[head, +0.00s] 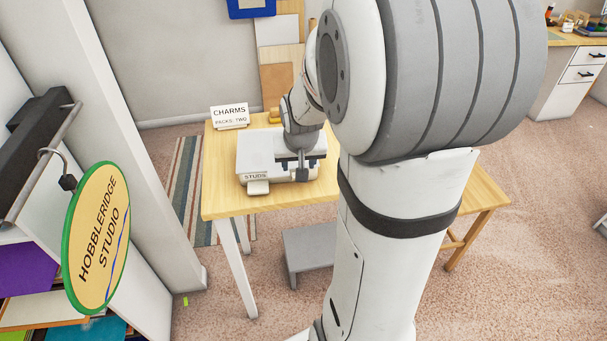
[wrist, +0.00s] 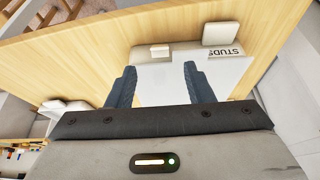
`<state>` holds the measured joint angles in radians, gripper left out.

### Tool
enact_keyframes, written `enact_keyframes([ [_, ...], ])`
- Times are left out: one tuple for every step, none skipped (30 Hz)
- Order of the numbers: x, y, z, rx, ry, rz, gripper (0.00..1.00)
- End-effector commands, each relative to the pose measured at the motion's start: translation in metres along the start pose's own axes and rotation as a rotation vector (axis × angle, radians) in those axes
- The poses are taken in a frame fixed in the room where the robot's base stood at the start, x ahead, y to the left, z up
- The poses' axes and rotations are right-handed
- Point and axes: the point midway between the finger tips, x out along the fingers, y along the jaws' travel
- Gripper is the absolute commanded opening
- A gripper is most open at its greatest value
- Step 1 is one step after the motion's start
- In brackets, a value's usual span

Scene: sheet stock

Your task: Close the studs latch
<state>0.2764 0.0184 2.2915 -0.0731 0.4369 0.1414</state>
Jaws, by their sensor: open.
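The white box marked STUDS (head: 262,150) sits on the wooden table in the head view. A pale tab (head: 258,187) sticks out at its front edge, just below the lettering. In the wrist view the box lid (wrist: 170,75) fills the space between and beyond the fingers. Two pale tabs show along its edge: one (wrist: 220,33) near the lettering and a smaller one (wrist: 160,51) ahead of the fingers. My gripper (wrist: 158,82) is open and empty, over the lid. In the head view my gripper (head: 303,173) covers the box's right front part. I cannot tell whether it touches.
The table (head: 222,203) has bare wood left of the box. A CHARMS sign (head: 230,117) stands at its back left. A grey stool (head: 310,250) is beneath the table. A hanging HOBBLERIDGE STUDIO sign (head: 97,237) is at left. My arm hides the table's middle right.

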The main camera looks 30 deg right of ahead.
Motion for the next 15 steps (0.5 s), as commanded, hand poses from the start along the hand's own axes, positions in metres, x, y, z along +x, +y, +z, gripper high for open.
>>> enact_keyframes([
  [0.007, 0.000, 0.001, -0.001, -0.006, 0.000, 0.47],
  [0.012, 0.000, 0.001, -0.001, -0.007, 0.000, 0.47],
  [0.018, 0.000, 0.002, -0.001, -0.007, 0.000, 0.47],
  [0.023, 0.000, 0.002, -0.001, -0.008, 0.001, 0.47],
  [0.027, 0.000, 0.001, 0.000, -0.007, 0.001, 0.47],
  [0.034, 0.000, 0.002, 0.000, -0.008, 0.001, 0.47],
  [0.038, 0.000, 0.001, 0.000, -0.007, 0.001, 0.47],
  [0.042, 0.000, 0.002, 0.000, -0.008, 0.001, 0.47],
  [0.047, 0.000, 0.002, 0.000, -0.007, 0.001, 0.47],
  [0.051, 0.000, 0.001, 0.000, -0.006, 0.001, 0.47],
  [0.054, 0.000, 0.001, 0.000, -0.007, 0.001, 0.47],
  [0.058, 0.000, 0.001, 0.001, -0.007, 0.001, 0.47],
  [0.060, 0.000, 0.001, 0.001, -0.006, 0.001, 0.47],
  [0.062, 0.000, 0.001, 0.001, -0.006, 0.001, 0.47],
  [0.065, 0.001, 0.001, 0.001, -0.006, 0.001, 0.47],
])
